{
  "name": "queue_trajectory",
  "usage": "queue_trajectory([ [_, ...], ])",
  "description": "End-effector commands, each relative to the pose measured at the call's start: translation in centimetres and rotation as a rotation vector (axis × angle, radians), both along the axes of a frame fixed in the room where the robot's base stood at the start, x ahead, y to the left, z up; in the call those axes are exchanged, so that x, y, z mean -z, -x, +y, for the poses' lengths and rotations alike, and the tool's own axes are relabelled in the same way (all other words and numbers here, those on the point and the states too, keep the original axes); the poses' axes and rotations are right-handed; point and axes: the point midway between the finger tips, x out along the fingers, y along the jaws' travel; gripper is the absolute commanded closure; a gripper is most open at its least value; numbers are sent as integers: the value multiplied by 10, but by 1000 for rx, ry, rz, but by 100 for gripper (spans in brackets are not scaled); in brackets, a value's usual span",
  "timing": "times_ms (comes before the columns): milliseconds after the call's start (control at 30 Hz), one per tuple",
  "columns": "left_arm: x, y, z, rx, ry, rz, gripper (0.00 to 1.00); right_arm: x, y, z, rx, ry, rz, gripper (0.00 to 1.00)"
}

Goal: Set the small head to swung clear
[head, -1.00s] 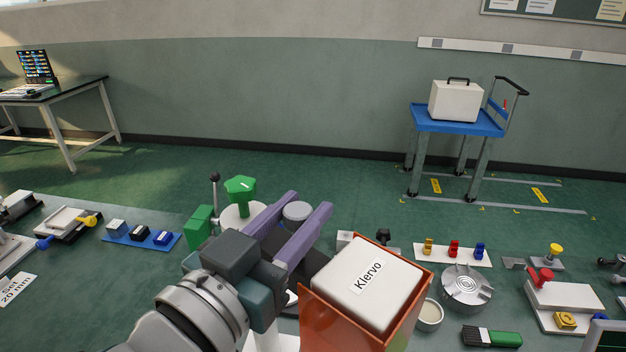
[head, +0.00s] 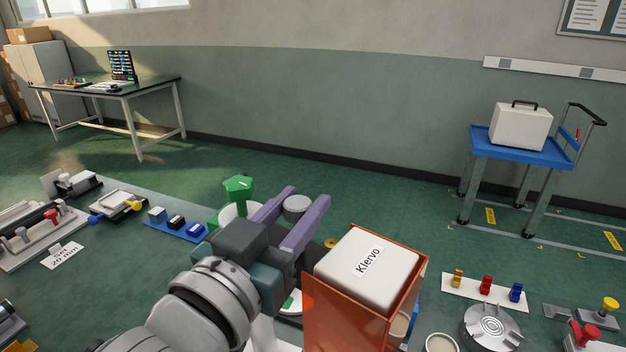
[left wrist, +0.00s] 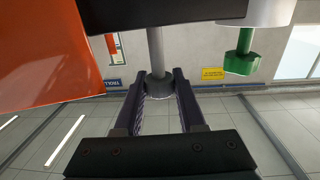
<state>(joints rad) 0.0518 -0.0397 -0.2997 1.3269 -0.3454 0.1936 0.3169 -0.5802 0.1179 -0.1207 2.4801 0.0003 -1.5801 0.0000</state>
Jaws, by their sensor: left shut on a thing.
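My left gripper (head: 307,197) has its purple fingers shut around a grey round knob (head: 297,205). In the left wrist view the knob (left wrist: 158,90) sits between the fingertips at the end of a grey rod. An orange box-like housing (head: 345,312) with a white block (head: 368,268) labelled Klervo stands just right of the gripper. A green knob (head: 238,187) on a white round body shows behind and left of the gripper. It also shows at upper right in the left wrist view (left wrist: 240,55). I cannot tell which part is the small head. My right gripper is out of view.
Bench items lie around: a blue strip of blocks (head: 176,229) at left, a white strip with coloured pegs (head: 484,291), a round metal disc (head: 491,327) and a red-handled fixture (head: 584,336) at right. A trolley (head: 522,152) and a table (head: 122,91) stand farther off.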

Motion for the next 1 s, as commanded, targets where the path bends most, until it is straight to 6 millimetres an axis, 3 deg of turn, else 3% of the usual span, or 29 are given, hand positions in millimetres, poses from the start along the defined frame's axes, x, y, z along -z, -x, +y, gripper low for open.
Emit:
queue_trajectory([
  [67, 1, 0, -1, 1, 0, 3, 100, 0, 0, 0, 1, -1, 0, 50],
  [100, 1, 0, -1, 1, -1, 4, 56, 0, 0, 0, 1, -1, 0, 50],
  [333, 1, 0, 0, 0, -1, 2, 31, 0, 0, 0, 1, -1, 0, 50],
  [667, 1, 5, 3, -1, -2, 2, 31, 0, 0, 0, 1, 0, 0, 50],
  [1000, 2, 62, 24, 0, -1, 4, 31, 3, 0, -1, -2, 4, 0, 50],
])
